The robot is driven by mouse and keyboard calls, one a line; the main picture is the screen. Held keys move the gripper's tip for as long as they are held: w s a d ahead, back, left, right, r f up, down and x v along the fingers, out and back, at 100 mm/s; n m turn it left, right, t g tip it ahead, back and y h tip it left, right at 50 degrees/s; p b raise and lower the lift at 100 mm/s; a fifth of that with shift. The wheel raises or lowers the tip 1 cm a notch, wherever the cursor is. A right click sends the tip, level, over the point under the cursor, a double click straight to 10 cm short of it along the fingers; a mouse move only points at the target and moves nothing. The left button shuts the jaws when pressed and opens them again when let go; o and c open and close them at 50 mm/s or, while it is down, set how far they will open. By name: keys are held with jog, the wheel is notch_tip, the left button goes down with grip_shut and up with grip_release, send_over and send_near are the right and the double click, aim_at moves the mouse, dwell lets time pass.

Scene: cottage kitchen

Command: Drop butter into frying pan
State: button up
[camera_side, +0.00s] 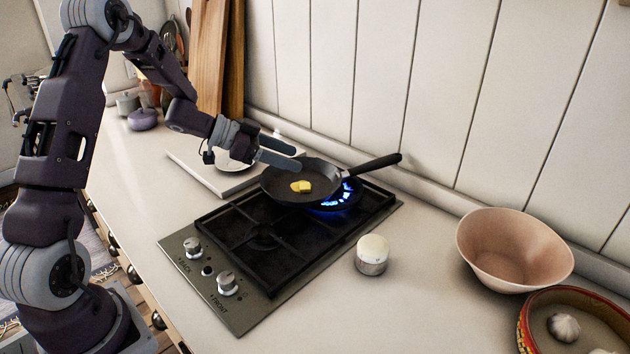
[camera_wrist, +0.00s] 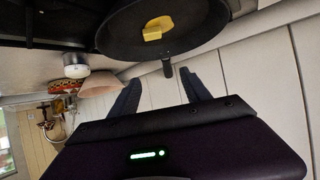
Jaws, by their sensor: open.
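The butter (camera_side: 301,187) is a small yellow piece lying inside the black frying pan (camera_side: 325,168). The pan sits over the lit back burner, with its handle pointing toward the wall. In the wrist view the butter (camera_wrist: 156,27) also lies in the pan (camera_wrist: 185,42), apart from my fingers. My gripper (camera_side: 282,153) is open and empty, just above the left side of the pan. Its two fingers (camera_wrist: 160,88) stand wide apart in the wrist view with nothing between them.
The black gas hob (camera_side: 262,240) has a blue flame under the pan. A white board (camera_side: 208,172) with a plate lies behind it on the left. A small pale-lidded jar (camera_side: 372,255), a pink bowl (camera_side: 513,250) and a bowl with garlic (camera_side: 590,315) stand right. The front counter is clear.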

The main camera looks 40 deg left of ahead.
jog(key=s+a+r+n+t+y, duration=0.15)
jog(key=r+y, duration=0.25)
jog(key=r, duration=0.4)
jog(key=s+r+n+t+y, duration=0.1)
jog(key=s+r+n+y, duration=0.1)
jog(key=r+y, duration=0.45)
jog(key=s+d+f+n+g+h, duration=0.1)
jog(key=s+d+g, duration=0.1)
jog(key=s+d, duration=0.3)
jog(key=s+d+f+n+g+h, duration=0.1)
jog(key=s+d, duration=0.4)
jog(key=s, duration=0.9)
jog(key=s+d+f+n+g+h, duration=0.1)
jog(key=s+d+g, duration=0.3)
jog(key=s, duration=0.6)
jog(key=shift+d+f+h, duration=0.25)
jog(key=shift+d+h, duration=0.1)
jog(key=shift+d, duration=0.05)
